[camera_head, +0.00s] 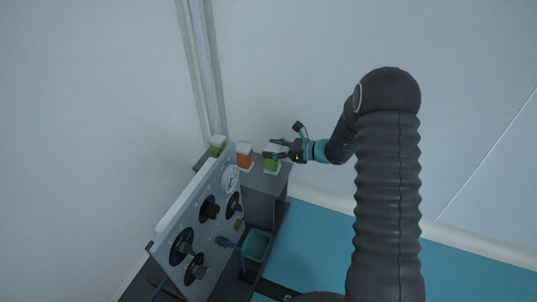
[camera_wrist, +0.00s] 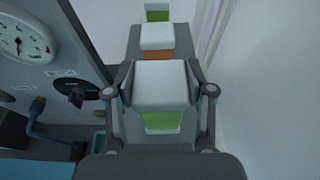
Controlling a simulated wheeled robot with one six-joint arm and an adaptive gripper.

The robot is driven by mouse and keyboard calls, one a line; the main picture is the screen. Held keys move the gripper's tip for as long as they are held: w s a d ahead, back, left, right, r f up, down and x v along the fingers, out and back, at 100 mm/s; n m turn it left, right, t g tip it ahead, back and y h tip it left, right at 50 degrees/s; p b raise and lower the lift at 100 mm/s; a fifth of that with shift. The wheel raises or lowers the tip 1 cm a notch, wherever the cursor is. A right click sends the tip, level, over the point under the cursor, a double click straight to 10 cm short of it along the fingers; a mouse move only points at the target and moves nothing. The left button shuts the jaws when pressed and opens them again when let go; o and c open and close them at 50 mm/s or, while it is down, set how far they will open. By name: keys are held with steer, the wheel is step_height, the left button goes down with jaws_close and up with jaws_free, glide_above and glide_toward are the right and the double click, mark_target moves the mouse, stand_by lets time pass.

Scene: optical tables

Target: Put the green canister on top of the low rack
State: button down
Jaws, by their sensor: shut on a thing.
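My gripper (camera_head: 273,149) is shut on a green canister (camera_head: 272,165) with a white lid, at the right end of a row on a grey unit (camera_head: 262,182). In the wrist view the gripper's fingers (camera_wrist: 161,86) press on both sides of the white lid, with the green body (camera_wrist: 161,121) below it. The canister looks upright; I cannot tell whether its base touches the grey top. A second green canister (camera_head: 217,147) stands at the far end of the row. I cannot tell whether this grey unit is the low rack.
An orange canister (camera_head: 244,156) with a white lid stands between the two green ones. A tilted grey panel (camera_head: 205,215) with a gauge (camera_head: 230,179) and black knobs rises beside the row. A teal bin (camera_head: 257,245) sits lower down. Walls close the back and left.

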mark_target(272, 167)
steer(key=shift+f, duration=1.2)
steer(key=shift+f, duration=0.15)
steer(key=shift+c, duration=2.1)
jaws_free()
